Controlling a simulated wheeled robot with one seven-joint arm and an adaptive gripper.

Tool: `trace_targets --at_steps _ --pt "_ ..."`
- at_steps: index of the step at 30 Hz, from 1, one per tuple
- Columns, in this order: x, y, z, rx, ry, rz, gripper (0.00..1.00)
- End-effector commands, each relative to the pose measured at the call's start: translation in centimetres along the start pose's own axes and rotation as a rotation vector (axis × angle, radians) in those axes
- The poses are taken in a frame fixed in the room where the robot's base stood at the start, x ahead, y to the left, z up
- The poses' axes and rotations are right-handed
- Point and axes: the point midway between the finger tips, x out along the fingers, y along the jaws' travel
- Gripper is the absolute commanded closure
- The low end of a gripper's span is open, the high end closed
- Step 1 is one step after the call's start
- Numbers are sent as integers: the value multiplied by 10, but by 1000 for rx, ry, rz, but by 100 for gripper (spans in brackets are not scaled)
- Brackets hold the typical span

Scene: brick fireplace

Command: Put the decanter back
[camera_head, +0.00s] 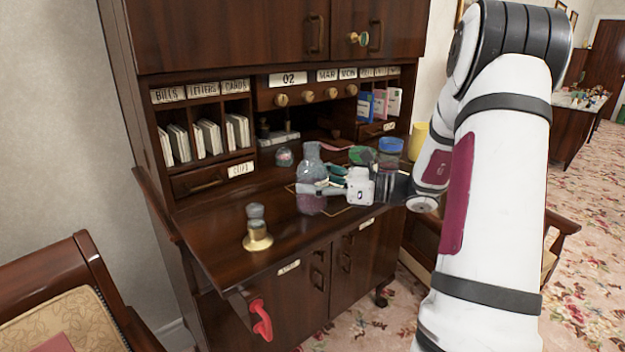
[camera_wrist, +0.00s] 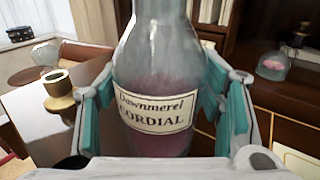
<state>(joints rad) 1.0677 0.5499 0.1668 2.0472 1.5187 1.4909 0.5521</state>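The decanter (camera_head: 311,170) is a clear glass bottle with pinkish contents, upright over the writing desk's open flap (camera_head: 210,225). In the wrist view the decanter (camera_wrist: 160,65) fills the space between my fingers, its label reading "Dawnmerel Cordial". My gripper (camera_head: 325,188) reaches in from the right at the bottle's lower body. Its teal finger pads lie against both sides of the glass in the wrist view (camera_wrist: 160,95). The decanter's base is low over the flap; whether it touches is hard to tell.
A brass piece (camera_head: 257,240) and a small glass (camera_head: 255,211) stand on the flap's front left. A blue-topped jar (camera_head: 390,160) and green items (camera_head: 362,154) crowd the right. Pigeonholes (camera_head: 205,140) and small drawers line the back. The flap's left part is mostly free.

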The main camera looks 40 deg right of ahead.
Motion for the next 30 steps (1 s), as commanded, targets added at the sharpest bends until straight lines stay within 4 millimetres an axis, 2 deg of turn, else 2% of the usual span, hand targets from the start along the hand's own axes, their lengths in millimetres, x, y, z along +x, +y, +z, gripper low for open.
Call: trace_targets --at_steps 14,17,30 --pt "-2 0 4 -1 0 -1 21" --pt "-14 -1 4 0 1 -3 21" --pt "-99 -1 4 1 0 -3 21"
